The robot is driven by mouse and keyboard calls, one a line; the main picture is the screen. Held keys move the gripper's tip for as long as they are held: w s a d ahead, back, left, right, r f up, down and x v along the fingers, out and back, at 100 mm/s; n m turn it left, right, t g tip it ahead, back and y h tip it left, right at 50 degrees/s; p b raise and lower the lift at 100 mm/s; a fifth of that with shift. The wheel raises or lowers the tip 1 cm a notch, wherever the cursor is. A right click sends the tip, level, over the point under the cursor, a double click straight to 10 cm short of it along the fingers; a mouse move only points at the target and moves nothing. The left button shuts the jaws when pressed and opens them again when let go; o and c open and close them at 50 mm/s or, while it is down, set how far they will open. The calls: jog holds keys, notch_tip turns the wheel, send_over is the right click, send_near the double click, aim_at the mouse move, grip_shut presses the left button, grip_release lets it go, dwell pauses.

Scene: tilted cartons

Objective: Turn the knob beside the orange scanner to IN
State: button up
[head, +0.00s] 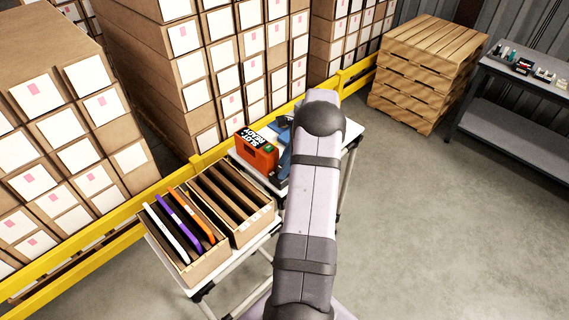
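My gripper's fingers cannot be made out either.
In front stand two cardboard boxes: one (210,264) holds white, purple and orange flat items, the other (262,226) has brown dividers. A yellow rail (100,250) and stacked cartons (195,75) stand behind. Pallets (425,75) and a grey bench (520,110) stand right; floor there is clear.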

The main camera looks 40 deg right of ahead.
jog(key=c, duration=0.8)
jog(key=n+g, duration=0.1)
jog(key=n, duration=0.3)
jog(key=shift+w+d+y, duration=0.15)
jog(key=shift+y, duration=0.25)
jog(key=n+g, duration=0.2)
jog(key=n, duration=0.2)
jog(key=shift+w+b, duration=0.1)
jog(key=shift+b, duration=0.3)
jog(key=shift+n, duration=0.5)
jog(key=o, duration=0.8)
